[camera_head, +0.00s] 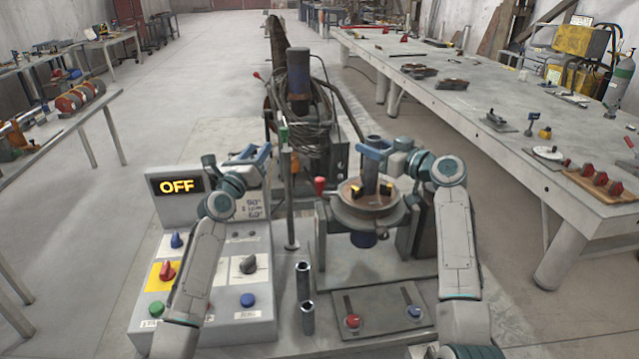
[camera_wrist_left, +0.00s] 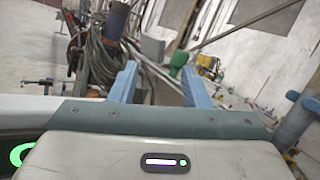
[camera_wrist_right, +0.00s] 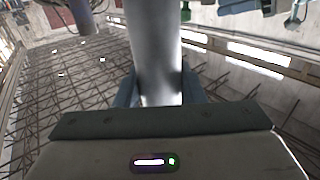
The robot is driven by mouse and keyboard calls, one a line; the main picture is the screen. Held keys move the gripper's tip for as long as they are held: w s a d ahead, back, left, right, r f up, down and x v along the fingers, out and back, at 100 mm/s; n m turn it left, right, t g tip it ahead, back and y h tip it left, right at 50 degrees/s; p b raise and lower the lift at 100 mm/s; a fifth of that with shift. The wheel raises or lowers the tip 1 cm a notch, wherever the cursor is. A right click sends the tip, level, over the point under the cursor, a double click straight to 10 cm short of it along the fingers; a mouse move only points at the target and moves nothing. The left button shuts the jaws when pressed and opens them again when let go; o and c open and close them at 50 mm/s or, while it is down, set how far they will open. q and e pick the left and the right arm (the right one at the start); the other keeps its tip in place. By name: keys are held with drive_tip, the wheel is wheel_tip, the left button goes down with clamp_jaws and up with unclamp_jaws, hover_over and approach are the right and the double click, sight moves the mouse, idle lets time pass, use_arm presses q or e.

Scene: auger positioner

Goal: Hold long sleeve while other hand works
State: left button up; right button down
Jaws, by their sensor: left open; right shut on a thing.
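The long sleeve (camera_head: 370,178) is a grey metal tube standing upright at the middle of the round positioner table (camera_head: 352,211), between yellow-marked jaws. My right gripper (camera_head: 372,150) is shut on its upper part from the right. In the right wrist view the sleeve (camera_wrist_right: 155,50) fills the gap between the blue fingers. Its lower end is hidden among the jaws. My left gripper (camera_head: 257,154) is open and empty, above the control box and left of the positioner. In the left wrist view nothing lies between its fingers (camera_wrist_left: 160,86).
The control box (camera_head: 245,318) has a display reading OFF and coloured knobs. Two short dark tubes (camera_head: 303,281) (camera_head: 308,318) stand on the base plate beside it. A red-handled rod (camera_head: 319,187) and a cable-wrapped column (camera_head: 299,100) rise near the positioner. A long workbench (camera_head: 470,95) stands at right.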

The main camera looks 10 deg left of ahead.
sight(317, 185)
use_arm(q)
drive_tip(key=s+d+f+m+g+h, duration=0.2)
drive_tip(key=s+d+f+m, duration=0.1)
drive_tip(key=s+d, duration=0.3)
drive_tip(key=s+d+f+m+g+h, duration=0.25)
drive_tip(key=s+d+m, duration=0.2)
drive_tip(key=s, duration=0.25)
drive_tip(key=shift+n, duration=0.45)
drive_tip(key=x, duration=0.8)
drive_tip(key=f+x, duration=0.1)
drive_tip(key=x, duration=0.3)
drive_tip(key=shift+w+d, duration=0.1)
drive_tip(key=shift+d, duration=0.3)
clamp_jaws()
